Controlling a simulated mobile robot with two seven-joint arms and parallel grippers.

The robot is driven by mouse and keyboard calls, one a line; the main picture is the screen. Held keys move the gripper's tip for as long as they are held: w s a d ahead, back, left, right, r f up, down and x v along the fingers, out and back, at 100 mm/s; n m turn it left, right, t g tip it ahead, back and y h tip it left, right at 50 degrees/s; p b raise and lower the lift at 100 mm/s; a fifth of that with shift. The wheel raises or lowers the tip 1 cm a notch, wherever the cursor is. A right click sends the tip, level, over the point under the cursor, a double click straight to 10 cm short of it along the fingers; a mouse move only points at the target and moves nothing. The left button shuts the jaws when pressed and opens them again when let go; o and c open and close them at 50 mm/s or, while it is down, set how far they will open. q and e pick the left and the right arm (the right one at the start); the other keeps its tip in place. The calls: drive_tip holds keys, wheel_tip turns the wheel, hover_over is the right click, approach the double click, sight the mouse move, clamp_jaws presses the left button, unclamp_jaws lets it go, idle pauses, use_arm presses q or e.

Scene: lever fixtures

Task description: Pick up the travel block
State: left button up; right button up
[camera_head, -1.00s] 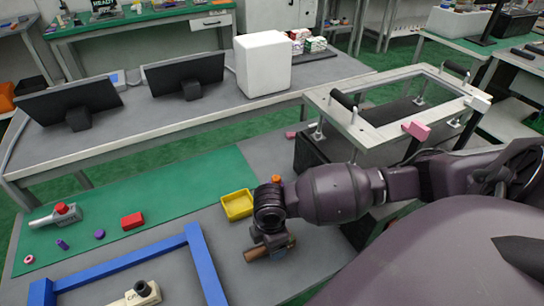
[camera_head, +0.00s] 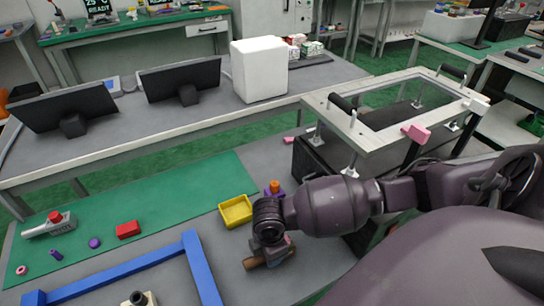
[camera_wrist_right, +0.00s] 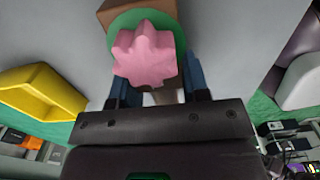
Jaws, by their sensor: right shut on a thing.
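In the right wrist view a brown block (camera_wrist_right: 112,14) bears a green disc (camera_wrist_right: 120,35) and a pink star-shaped knob (camera_wrist_right: 145,55); I take this piece to be the travel block, though no label shows. My right gripper (camera_wrist_right: 158,78) is shut on this piece, one blue finger at each side below the knob. In the head view the brown block (camera_head: 256,263) shows under my right gripper (camera_head: 276,248), low over the grey table; I cannot tell whether it touches the table. My left gripper is not in view.
A yellow tray (camera_head: 236,212) stands close behind my right gripper, beside an orange-topped purple piece (camera_head: 274,188). A blue frame (camera_head: 130,270) and a red block (camera_head: 128,230) lie to the left. A white-topped frame with black handles (camera_head: 395,115) stands at the back right.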

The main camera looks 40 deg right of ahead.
drive_tip(key=shift+r, duration=0.55)
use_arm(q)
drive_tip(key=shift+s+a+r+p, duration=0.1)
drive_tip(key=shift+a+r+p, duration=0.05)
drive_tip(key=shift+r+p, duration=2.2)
use_arm(e)
wheel_tip(320, 180, up, 19)
drive_tip(key=shift+p, duration=0.3)
